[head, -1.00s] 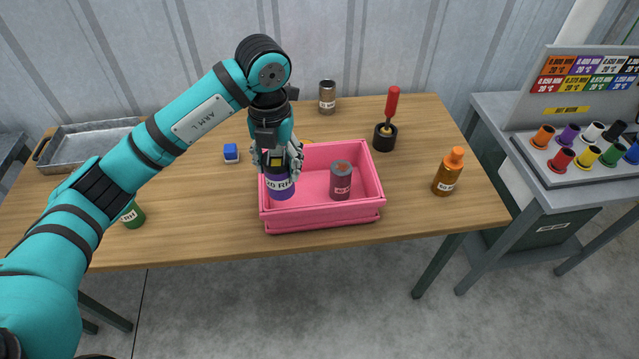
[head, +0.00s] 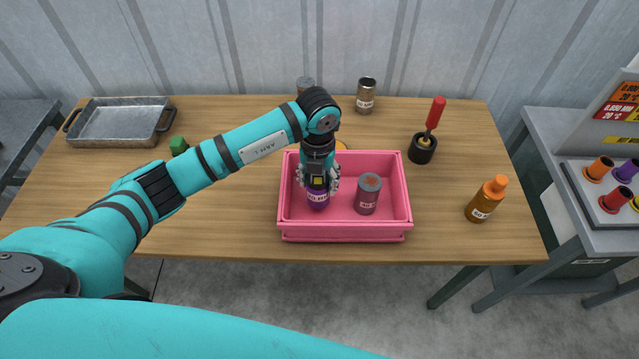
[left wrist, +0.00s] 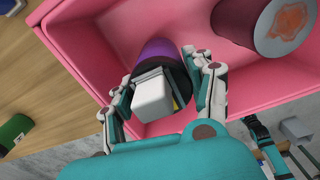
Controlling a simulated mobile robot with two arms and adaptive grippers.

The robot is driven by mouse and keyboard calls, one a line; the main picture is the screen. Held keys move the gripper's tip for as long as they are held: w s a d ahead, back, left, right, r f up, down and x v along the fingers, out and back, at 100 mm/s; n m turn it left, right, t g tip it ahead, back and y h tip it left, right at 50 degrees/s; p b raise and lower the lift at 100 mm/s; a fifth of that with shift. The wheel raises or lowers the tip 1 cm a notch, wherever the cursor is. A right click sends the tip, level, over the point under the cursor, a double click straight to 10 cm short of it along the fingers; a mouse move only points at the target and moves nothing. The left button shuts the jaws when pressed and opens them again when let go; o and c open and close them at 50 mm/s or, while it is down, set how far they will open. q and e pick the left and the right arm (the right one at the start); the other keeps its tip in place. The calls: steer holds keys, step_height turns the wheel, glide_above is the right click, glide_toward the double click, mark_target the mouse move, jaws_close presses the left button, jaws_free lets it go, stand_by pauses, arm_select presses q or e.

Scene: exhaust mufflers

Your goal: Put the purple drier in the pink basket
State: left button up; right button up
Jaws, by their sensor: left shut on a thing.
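The purple drier (head: 318,200) is a small purple cylinder with a white label and a dark top. My left gripper (head: 318,186) is shut on its upper part, inside the left half of the pink basket (head: 345,233). In the left wrist view the purple drier (left wrist: 157,50) sits between the fingers of the left gripper (left wrist: 165,90), with the pink basket (left wrist: 100,18) around it. I cannot tell whether its base touches the basket floor. My right gripper is not in view.
A grey-red can (head: 367,194) stands in the basket, right of the drier. A red-handled tool in a black holder (head: 423,149) and an orange bottle (head: 484,200) stand to the right. A metal tray (head: 120,123) lies at the back left.

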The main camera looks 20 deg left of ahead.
arm_select(q)
steer(key=shift+f, duration=1.6)
steer(key=o, duration=1.2)
steer(key=shift+r, duration=0.1)
steer(key=shift+o, duration=0.2)
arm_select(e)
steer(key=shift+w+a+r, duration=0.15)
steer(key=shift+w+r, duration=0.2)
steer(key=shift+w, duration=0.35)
arm_select(q)
steer(key=shift+r, duration=0.15)
step_height(320, 180, up, 11)
steer(key=shift+r+b, duration=0.1)
steer(key=shift+b, duration=1.15)
steer(key=shift+r, duration=0.4)
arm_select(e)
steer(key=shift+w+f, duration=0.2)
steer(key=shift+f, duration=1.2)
